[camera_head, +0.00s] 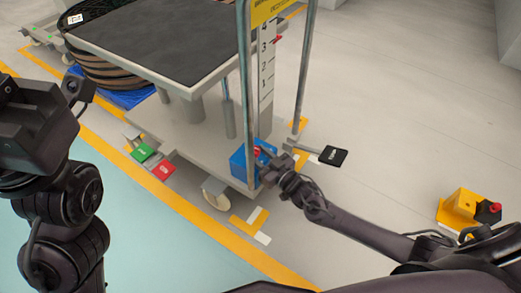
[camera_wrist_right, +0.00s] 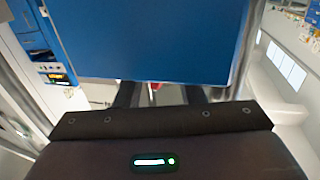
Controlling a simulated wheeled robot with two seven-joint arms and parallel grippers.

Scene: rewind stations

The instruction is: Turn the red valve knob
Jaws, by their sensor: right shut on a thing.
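The red valve knob (camera_head: 257,151) shows as a small red bit at the blue box (camera_head: 240,163) low on the lift cart's post. My right gripper (camera_head: 264,161) is at this box, shut on the knob. In the right wrist view, a little red of the knob (camera_wrist_right: 154,87) shows between the dark fingers (camera_wrist_right: 158,95), below a large blue panel (camera_wrist_right: 150,40). The fingers hide most of the knob, so its turn angle cannot be told. My left arm is raised at the left, with its dark gripper end (camera_head: 35,125) in view but no fingers clear.
The lift cart's dark-topped table (camera_head: 165,40) stands above, with upright posts and a scale (camera_head: 266,75) beside my right gripper. Green (camera_head: 143,152) and red (camera_head: 163,169) pedals and a black pedal (camera_head: 333,156) stick out low. A yellow box (camera_head: 460,205) stands at right. Floor between is clear.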

